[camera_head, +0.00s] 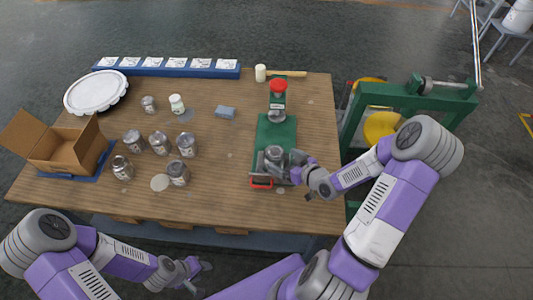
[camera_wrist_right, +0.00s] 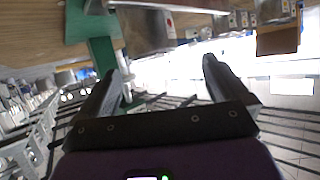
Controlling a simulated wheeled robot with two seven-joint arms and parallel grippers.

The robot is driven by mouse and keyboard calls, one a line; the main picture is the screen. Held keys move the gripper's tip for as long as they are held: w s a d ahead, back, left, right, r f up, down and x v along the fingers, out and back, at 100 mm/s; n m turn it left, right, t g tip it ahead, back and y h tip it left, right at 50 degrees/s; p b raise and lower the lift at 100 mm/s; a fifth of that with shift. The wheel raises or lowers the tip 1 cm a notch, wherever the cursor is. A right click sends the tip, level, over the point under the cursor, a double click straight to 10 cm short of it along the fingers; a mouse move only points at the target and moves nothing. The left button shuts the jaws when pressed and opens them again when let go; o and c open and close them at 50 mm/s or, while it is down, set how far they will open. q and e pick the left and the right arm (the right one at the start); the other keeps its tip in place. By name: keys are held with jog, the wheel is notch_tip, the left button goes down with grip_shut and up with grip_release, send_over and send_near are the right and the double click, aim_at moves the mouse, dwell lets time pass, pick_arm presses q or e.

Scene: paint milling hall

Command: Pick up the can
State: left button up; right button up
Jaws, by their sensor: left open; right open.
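A metal can (camera_head: 273,154) stands on the green clamp stand (camera_head: 277,130) near the table's right front. My right gripper (camera_head: 294,169) is open just to the right of that can, with its fingers close to it. Whether they touch is unclear. In the right wrist view, the open fingers (camera_wrist_right: 162,78) show with nothing between them, and a shiny metal body, probably the can (camera_wrist_right: 148,28), lies beyond them. Several other metal cans (camera_head: 159,142) stand left of centre on the table. My left gripper (camera_head: 203,278) is open and empty in front of the table's front edge.
An open cardboard box (camera_head: 62,150) is at the left, with a white lid-like disc (camera_head: 96,91) behind it. A blue rack (camera_head: 200,72) of white cards lines the back. A green frame (camera_head: 400,100) stands right of the table.

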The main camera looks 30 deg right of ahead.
aim_at(276, 153)
jog(key=shift+n, duration=0.3)
jog(key=x, duration=0.2)
jog(key=b+x, duration=0.1)
jog(key=x, duration=0.2)
jog(key=d+x, duration=0.1)
jog(key=x, duration=0.1)
jog(key=shift+w+f+b, duration=0.2)
jog(key=shift+w+b, duration=0.15)
jog(key=shift+w, duration=0.05)
pick_arm(q)
jog(key=shift+w+f, duration=0.15)
jog(key=shift+f, duration=0.45)
jog(key=shift+w+f, duration=0.15)
jog(key=shift+f, duration=0.45)
pick_arm(e)
jog(key=shift+r+t, duration=0.1)
jog(key=shift+t, duration=0.2)
jog(key=c, duration=1.3)
